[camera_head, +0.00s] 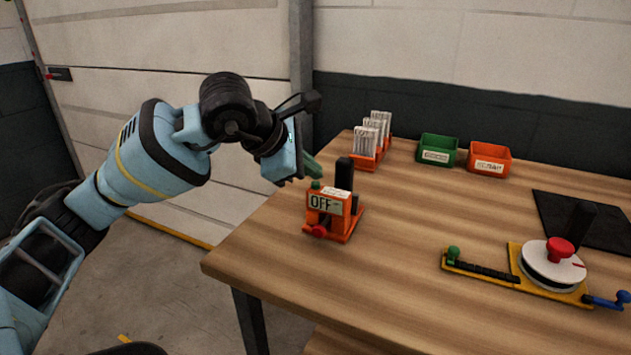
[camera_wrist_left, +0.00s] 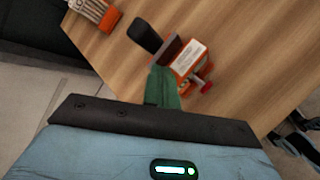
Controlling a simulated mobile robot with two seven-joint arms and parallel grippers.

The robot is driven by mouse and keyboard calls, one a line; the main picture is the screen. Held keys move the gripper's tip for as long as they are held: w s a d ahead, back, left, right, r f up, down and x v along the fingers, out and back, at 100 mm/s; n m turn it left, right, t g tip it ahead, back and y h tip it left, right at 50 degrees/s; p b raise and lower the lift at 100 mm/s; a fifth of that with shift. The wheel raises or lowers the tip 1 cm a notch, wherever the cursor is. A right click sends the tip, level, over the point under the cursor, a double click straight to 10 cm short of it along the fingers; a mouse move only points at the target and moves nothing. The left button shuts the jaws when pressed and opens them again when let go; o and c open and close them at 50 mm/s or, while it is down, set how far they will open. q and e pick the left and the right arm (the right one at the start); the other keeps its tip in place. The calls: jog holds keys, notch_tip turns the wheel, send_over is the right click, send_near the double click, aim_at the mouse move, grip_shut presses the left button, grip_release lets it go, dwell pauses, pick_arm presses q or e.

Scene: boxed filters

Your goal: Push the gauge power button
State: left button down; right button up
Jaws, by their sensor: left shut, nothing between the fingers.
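The orange gauge (camera_head: 341,223) stands upright near the table's left edge, with a sign reading "OFF" (camera_head: 322,204) on its front. A small green button (camera_head: 316,185) is on its top left, and a red knob (camera_head: 319,231) is low on its front. My left gripper (camera_head: 314,169) is shut and empty, its green fingertips just above and behind the green button. I cannot tell whether they touch it. In the left wrist view the shut fingers (camera_wrist_left: 163,88) reach to the gauge (camera_wrist_left: 189,60) and hide the button. My right gripper is not in view.
An orange rack (camera_head: 366,160) with white boxed filters stands behind the gauge. A green bin (camera_head: 436,148) and an orange bin (camera_head: 490,160) are at the back. A yellow-based fixture (camera_head: 515,258) with a white disc and a black mat (camera_head: 585,222) are at right. Mid-table is clear.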

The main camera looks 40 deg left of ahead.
pick_arm(q)
jog(key=shift+f, duration=0.15)
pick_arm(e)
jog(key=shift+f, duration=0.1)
pick_arm(q)
jog(key=shift+f+b, duration=0.3)
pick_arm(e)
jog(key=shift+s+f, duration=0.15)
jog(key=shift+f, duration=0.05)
pick_arm(q)
jog(key=shift+r, duration=0.1)
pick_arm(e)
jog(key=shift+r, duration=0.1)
pick_arm(q)
jog(key=shift+r+p, duration=0.3)
jog(key=shift+p, duration=0.15)
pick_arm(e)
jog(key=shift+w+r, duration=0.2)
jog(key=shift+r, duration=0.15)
